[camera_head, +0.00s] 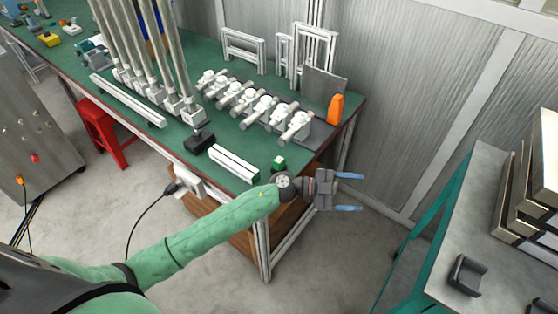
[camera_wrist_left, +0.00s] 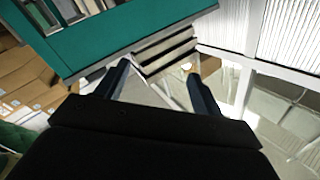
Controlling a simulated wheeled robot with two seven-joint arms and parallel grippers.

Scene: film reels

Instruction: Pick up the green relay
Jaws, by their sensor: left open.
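The green relay (camera_head: 279,162) is a small green block with a white patch. It rests on the green table top (camera_head: 228,138) near its front right corner. My left gripper (camera_head: 350,192) is open and empty, with its two blue fingers apart and pointing right, past the table's right corner. It is to the right of the relay and not touching it. The two fingers also show in the left wrist view (camera_wrist_left: 160,85), with nothing between them held. I cannot make out the relay in the wrist view. My right gripper is not in view.
A white rail (camera_head: 234,165) and a black block (camera_head: 199,142) lie left of the relay. A row of white valve-like fittings (camera_head: 262,107) and an orange object (camera_head: 335,108) stand behind it. A grey-topped bench (camera_head: 480,200) stands at the right. Floor (camera_head: 350,265) is clear between them.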

